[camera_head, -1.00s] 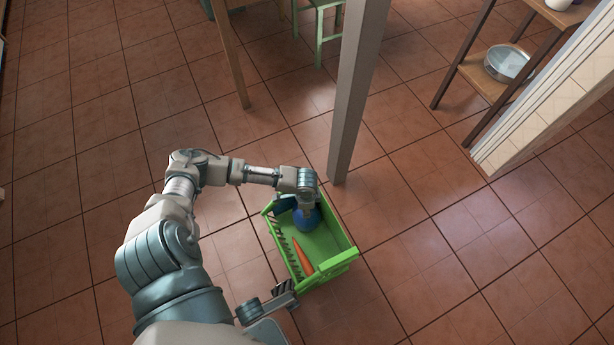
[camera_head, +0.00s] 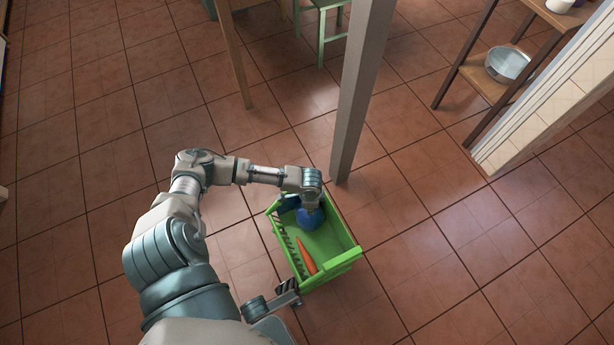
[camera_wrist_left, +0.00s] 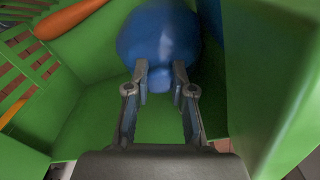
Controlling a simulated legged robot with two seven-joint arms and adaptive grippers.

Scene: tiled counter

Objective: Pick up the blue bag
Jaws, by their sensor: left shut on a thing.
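The blue bag (camera_head: 311,218) is a round, smooth blue bundle at the far end of the green crate (camera_head: 347,258). In the left wrist view the bag (camera_wrist_left: 160,32) has a small knotted top. My left gripper (camera_wrist_left: 160,74) is shut on that top, with one finger on each side. In the head view the gripper itself is hidden below my left wrist, which hangs over the bag. The bag is still inside the crate; I cannot tell whether it touches the crate floor.
An orange carrot (camera_head: 306,257) lies in the crate near its slotted left wall. A grey post (camera_head: 357,100) stands just behind the crate. A wooden shelf (camera_head: 480,78) with a metal pan (camera_head: 507,64) is at the upper right. The tiled floor right of the crate is clear.

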